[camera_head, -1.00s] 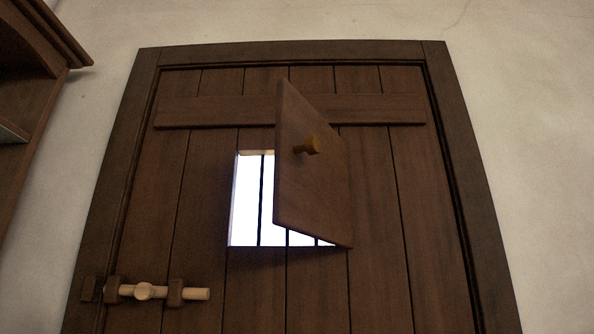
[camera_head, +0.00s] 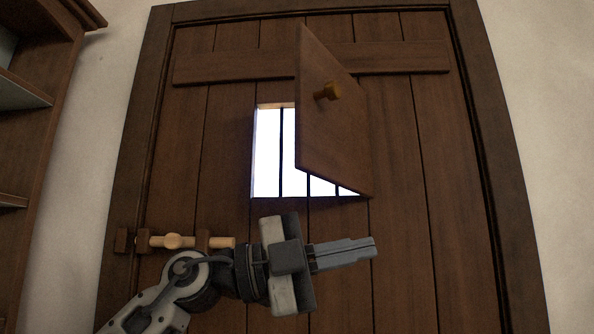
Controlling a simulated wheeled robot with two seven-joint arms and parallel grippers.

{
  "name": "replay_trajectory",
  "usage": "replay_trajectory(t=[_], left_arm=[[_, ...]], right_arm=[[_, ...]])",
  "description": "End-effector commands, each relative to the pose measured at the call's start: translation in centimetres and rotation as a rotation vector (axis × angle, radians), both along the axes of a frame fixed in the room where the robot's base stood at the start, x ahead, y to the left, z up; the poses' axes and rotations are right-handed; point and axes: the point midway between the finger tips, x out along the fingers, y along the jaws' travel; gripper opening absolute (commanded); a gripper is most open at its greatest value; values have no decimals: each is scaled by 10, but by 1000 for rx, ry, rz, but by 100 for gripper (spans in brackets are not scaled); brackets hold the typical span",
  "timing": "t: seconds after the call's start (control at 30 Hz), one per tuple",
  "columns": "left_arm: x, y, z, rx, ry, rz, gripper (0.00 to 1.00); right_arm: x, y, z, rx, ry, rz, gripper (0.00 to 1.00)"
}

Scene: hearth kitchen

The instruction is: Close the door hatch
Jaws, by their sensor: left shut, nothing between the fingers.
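The door hatch (camera_head: 330,130) is a small wooden panel in the brown plank door (camera_head: 410,200). It stands swung open toward me, with its hinge side at the right of the opening. The barred window opening (camera_head: 267,150) shows bright to the left of the hatch. My left gripper (camera_head: 374,248) is shut and empty, pointing right, in front of the door and below the hatch. It appears apart from the hatch. My right gripper is not in view.
A wooden bolt (camera_head: 190,242) lies across brackets at the left of the door, partly behind my left arm. A wooden shelf unit (camera_head: 45,130) stands at the left. Pale plaster wall (camera_head: 530,120) shows at the right.

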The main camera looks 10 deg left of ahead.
Motion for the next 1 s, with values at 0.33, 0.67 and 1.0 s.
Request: replay_trajectory(t=[0.33,0.67,1.0], left_arm=[[-48,68,151,291,-134,445,0],[-71,99,196,285,-123,624,0],[-27,54,198,288,-123,618,0]], right_arm=[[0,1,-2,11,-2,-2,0],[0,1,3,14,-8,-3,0],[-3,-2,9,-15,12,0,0]])
